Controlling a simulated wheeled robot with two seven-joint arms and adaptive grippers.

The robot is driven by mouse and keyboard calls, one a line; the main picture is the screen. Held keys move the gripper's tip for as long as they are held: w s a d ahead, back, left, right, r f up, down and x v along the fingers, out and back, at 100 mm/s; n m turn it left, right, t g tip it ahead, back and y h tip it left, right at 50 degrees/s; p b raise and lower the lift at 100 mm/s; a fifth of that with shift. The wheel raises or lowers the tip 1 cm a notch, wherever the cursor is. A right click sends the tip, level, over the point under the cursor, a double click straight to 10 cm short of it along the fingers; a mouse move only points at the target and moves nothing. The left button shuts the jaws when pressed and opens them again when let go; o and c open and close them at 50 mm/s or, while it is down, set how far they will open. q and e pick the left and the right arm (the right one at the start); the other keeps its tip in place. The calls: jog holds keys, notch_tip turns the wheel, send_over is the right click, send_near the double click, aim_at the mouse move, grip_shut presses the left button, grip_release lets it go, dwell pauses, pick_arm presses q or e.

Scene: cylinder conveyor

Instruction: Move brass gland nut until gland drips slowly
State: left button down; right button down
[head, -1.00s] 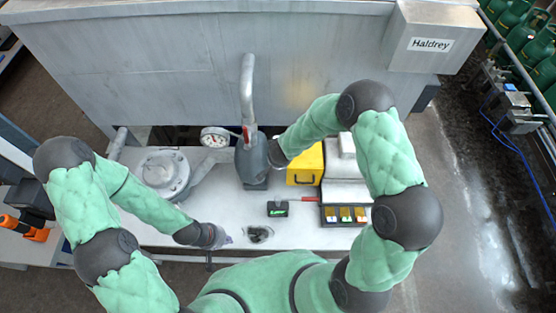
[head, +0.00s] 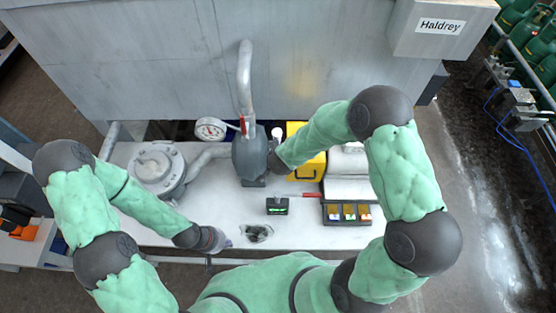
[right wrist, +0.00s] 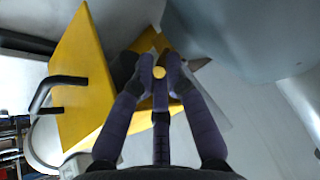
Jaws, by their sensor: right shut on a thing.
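In the right wrist view, my right gripper (right wrist: 160,73) has its purple fingers closed together around a small round brass-coloured piece, which looks like the brass gland nut (right wrist: 160,72). Most of the piece is hidden by the fingers. In the head view, my right wrist is beside the grey pump body (head: 250,158), on its right, and hides the gripper and the nut. My left gripper (head: 222,242) is low over the bench's front edge, away from the pump. Its fingers are too small to read. No drip can be made out.
A yellow box (head: 305,172) with a dark handle stands right of the pump; it is close to my right fingers in the wrist view (right wrist: 80,75). A pressure gauge (head: 210,128), a flanged fitting (head: 158,168), a small green display (head: 277,206) and a dark tray (head: 347,213) share the bench.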

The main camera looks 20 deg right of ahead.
jog(key=shift+s+a+f+t+b, duration=0.2)
jog(key=shift+s+f+t+b, duration=0.25)
jog(key=shift+b, duration=0.45)
jog(key=c, duration=1.6)
grip_release()
jog(key=shift+w+r, duration=0.1)
jog(key=v, duration=1.2)
